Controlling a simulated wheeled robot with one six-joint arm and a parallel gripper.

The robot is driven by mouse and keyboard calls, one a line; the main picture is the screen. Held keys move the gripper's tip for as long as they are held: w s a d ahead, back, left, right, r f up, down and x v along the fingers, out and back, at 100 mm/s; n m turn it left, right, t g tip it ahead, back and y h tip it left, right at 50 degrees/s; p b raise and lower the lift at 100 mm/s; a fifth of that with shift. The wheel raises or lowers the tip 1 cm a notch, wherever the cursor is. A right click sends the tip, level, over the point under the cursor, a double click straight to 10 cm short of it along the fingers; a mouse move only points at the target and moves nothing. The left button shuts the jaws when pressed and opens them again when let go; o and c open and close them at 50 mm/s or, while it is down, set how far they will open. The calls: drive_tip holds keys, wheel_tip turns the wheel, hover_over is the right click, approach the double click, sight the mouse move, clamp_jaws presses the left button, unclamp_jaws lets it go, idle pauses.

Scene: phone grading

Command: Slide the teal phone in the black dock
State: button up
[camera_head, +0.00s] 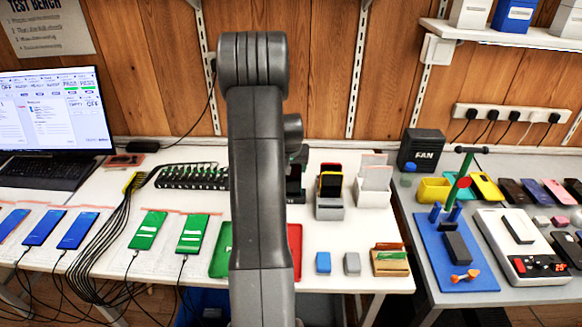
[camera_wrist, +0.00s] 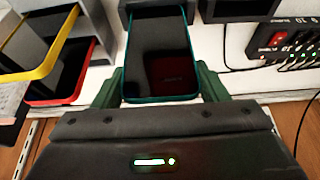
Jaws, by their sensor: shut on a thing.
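In the wrist view, my gripper (camera_wrist: 160,88) has its green fingers closed on the two sides of the teal phone (camera_wrist: 160,48). The phone has a dark glossy face and a thin teal rim, and its far end reaches the top edge of the picture. Black parts (camera_wrist: 238,10), seemingly of the black dock, show beyond and to the right of the phone. I cannot tell whether phone and dock touch.
A grey stand (camera_head: 330,210) with yellow- and red-rimmed phones is close by; its yellow phone shows left in the wrist view (camera_wrist: 38,45). A black hub (camera_head: 190,178) lies on the other side. Green and red trays and small blocks sit nearer the front edge.

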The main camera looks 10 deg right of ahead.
drive_tip(key=shift+f+b, duration=0.45)
drive_tip(key=shift+f, duration=0.15)
drive_tip(key=o, duration=1.5)
drive_tip(key=shift+r+p, duration=1.85)
drive_tip(key=shift+r, duration=1.7)
drive_tip(key=shift+f, duration=0.1)
